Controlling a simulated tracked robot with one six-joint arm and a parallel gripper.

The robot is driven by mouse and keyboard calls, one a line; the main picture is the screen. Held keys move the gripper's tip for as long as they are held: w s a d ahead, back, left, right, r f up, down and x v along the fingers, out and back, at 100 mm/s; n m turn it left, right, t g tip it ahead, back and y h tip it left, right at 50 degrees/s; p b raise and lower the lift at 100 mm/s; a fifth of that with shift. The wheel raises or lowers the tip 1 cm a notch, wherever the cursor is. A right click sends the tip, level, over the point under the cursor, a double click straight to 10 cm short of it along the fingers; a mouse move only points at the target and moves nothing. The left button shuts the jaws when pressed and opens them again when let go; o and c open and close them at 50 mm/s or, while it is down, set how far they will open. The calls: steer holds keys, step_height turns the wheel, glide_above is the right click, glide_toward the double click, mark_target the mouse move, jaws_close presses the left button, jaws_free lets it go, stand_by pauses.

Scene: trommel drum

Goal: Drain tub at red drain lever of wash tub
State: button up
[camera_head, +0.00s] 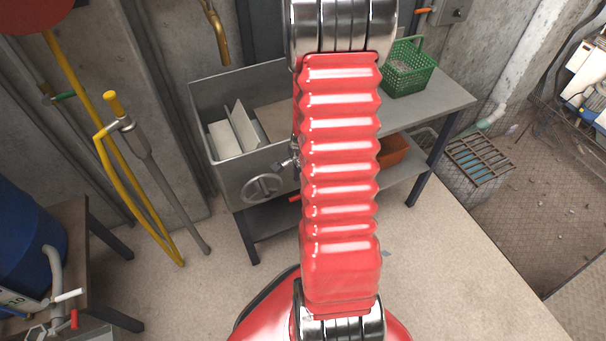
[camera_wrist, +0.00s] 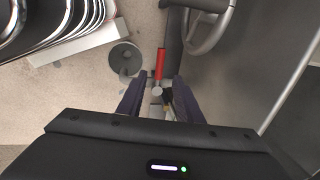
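The grey wash tub (camera_head: 235,175) stands against the back wall in the head view, partly hidden by my red arm. A handwheel (camera_head: 262,187) is on its front. The tip of the red drain lever (camera_head: 295,198) shows beside my arm, below the tub. In the wrist view the red drain lever (camera_wrist: 159,66) is in the upper middle, with a metal fitting below it. My gripper (camera_wrist: 159,80) is open, its two dark fingers apart on either side of the lever's lower part. I cannot tell whether they touch it. The head view does not show my gripper.
The handwheel (camera_wrist: 210,28) is close to the right of the lever in the wrist view. A round grey piece (camera_wrist: 125,58) lies to its left. A green basket (camera_head: 408,70) stands on the bench. A blue barrel (camera_head: 28,235) is at left. Floor at front right is clear.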

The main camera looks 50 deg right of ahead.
steer(key=shift+s+a+r, duration=0.1)
steer(key=shift+s+r, duration=0.05)
steer(key=shift+r, duration=0.7)
steer(key=shift+s+a+r, duration=0.1)
steer(key=shift+s+r, duration=0.1)
steer(key=shift+r, duration=0.6)
steer(key=shift+s+r, duration=0.15)
steer(key=shift+r, duration=0.7)
steer(key=s+a+r+n+t, duration=0.1)
steer(key=s+a+r+n, duration=0.1)
steer(key=a+r+n, duration=0.9)
steer(key=s+a+r+n+t, duration=0.2)
steer(key=s+a+r+n, duration=0.1)
steer(key=a+r+n, duration=0.8)
steer(key=a+r, duration=0.5)
steer(key=shift+a+r+n+t+y, duration=0.3)
steer(key=shift+a+r+y, duration=0.05)
steer(key=shift+y, duration=0.05)
